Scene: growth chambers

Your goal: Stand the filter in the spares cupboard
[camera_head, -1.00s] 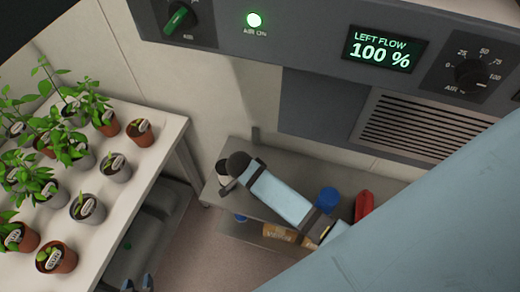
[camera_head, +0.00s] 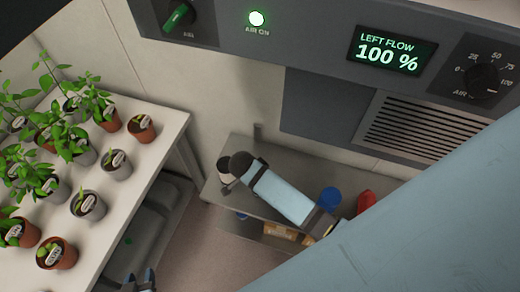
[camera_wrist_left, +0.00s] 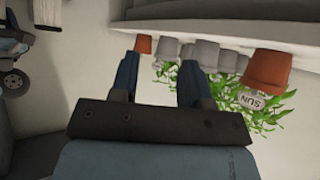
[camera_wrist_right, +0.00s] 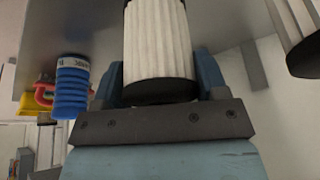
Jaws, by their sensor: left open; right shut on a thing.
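The filter, a white pleated cylinder with black end caps (camera_wrist_right: 160,45), is between the fingers of my right gripper (camera_wrist_right: 160,82), which is shut on it. In the head view the dark cap of the filter (camera_head: 240,161) shows at the tip of my right gripper (camera_head: 250,174), over the top of a low grey shelf unit (camera_head: 270,158). A second similar cylinder (camera_head: 224,171) stands close beside it on the left; it also shows in the right wrist view (camera_wrist_right: 298,28). My left gripper (camera_head: 140,283) is open and empty, low by the plant bench; its fingers show in the left wrist view (camera_wrist_left: 157,80).
A blue ribbed container (camera_head: 329,198) and a red item (camera_head: 366,201) stand on the unit to the right. A box (camera_head: 281,231) sits on a lower level. A white bench (camera_head: 160,140) with potted seedlings is at left. A grey control panel (camera_head: 310,50) overhangs the back.

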